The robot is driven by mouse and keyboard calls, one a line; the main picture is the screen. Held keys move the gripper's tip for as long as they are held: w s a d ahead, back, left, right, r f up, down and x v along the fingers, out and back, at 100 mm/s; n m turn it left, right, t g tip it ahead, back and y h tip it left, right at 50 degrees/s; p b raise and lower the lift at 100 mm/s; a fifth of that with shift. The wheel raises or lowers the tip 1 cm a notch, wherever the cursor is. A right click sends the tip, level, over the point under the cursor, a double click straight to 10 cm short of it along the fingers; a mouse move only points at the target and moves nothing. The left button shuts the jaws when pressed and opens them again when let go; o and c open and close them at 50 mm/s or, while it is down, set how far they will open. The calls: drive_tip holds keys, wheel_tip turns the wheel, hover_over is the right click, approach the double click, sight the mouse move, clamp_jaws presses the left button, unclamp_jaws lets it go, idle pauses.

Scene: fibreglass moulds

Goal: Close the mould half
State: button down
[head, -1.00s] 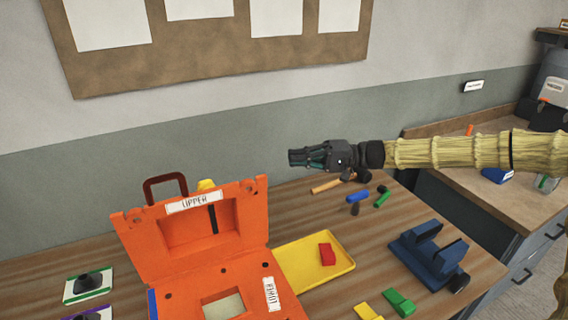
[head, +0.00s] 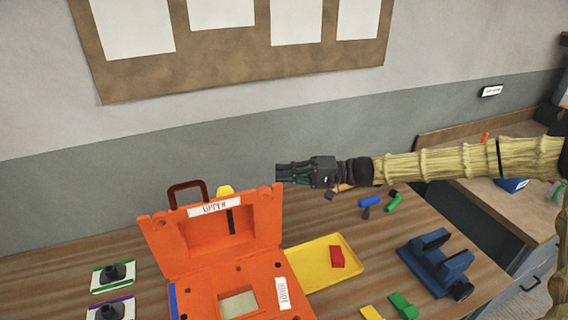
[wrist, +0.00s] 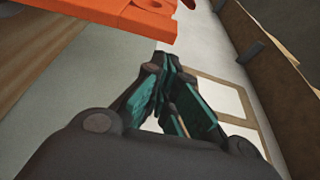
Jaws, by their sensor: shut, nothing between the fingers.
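The orange mould (head: 190,300) stands open on the table in the head view. Its upper half (head: 168,243), labelled UPPER, is raised and leans back. The lower half lies flat in front of it, with a pale square recess. My gripper (head: 281,173) is shut and empty. In the head view it appears just above and right of the raised half's top right corner. In the wrist view my gripper (wrist: 172,88) has its teal fingers together, and an orange edge of the mould (wrist: 110,14) shows at the top. I see no contact between them.
A yellow tray (head: 318,277) with a red block (head: 337,257) lies right of the mould. A blue vise (head: 437,262) stands farther right. Loose blue and green pieces lie behind the tray. Two black-knobbed pieces (head: 112,277) sit at left. The wall is close behind.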

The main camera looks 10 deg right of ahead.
drive_tip(key=shift+s+f, duration=0.1)
drive_tip(key=shift+s, duration=0.25)
drive_tip(key=shift+s+f, duration=0.1)
drive_tip(key=shift+s, duration=0.05)
